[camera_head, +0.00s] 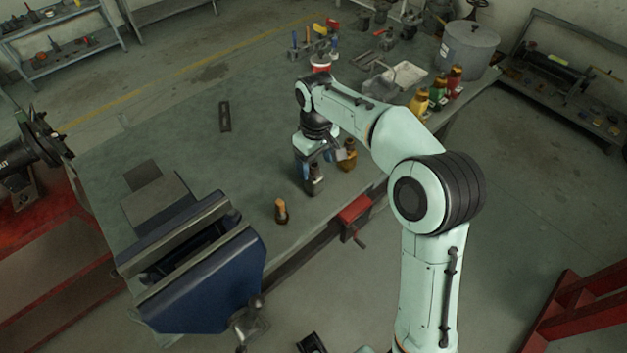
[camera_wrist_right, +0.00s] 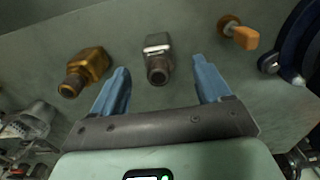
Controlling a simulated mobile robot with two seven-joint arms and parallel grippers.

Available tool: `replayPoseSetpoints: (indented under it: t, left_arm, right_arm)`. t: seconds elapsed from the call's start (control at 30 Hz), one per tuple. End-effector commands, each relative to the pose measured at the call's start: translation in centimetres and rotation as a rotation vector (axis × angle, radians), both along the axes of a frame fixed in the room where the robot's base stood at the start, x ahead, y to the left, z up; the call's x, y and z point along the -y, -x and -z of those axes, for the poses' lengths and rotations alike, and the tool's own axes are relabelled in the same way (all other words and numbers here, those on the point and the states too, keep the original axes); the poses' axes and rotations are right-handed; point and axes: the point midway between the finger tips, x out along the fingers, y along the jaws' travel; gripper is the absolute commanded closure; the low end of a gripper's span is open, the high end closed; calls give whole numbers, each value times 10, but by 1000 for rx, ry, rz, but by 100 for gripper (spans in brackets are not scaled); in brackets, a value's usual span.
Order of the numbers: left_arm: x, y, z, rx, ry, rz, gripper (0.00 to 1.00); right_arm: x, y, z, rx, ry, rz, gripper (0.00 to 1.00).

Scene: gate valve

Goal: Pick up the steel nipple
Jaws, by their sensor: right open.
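The steel nipple (camera_wrist_right: 158,58) is a grey metal fitting with a blocky light top and a darker round open end. In the right wrist view it stands on the bench between the lines of my two blue fingers, with a gap on each side. It also shows in the head view (camera_head: 316,178), partly covered by my gripper. My right gripper (camera_head: 322,163) is open and empty, low over the bench; its fingers also show in the wrist view (camera_wrist_right: 161,70). I cannot tell the exact height of the fingertips. My left gripper is not in view.
A brass fitting (camera_wrist_right: 88,70) stands close beside the nipple. An orange-handled piece (camera_head: 281,211) lies nearer the big blue vise (camera_head: 205,285). A red clamp (camera_head: 354,213) sits at the bench edge. Bottles (camera_head: 437,92) and a grey pot (camera_head: 468,50) stand farther back. The middle left bench is mostly clear.

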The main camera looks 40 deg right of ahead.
Motion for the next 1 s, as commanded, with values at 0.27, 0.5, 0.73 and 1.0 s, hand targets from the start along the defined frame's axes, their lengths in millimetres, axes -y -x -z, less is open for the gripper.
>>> replayPoseSetpoints:
  t: [0.27, 0.5, 0.73, 1.0]
  left_arm:
    - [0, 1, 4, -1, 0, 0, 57]
    - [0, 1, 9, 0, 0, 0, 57]
    - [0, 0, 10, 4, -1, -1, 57]
    - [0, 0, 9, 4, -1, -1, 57]
  right_arm:
    - [0, -1, 26, -2, 0, 0, 23]
    - [3, -7, 61, -4, 0, 0, 23]
    - [3, -7, 75, 0, 0, 0, 23]
    - [3, -7, 74, 0, 0, 0, 59]
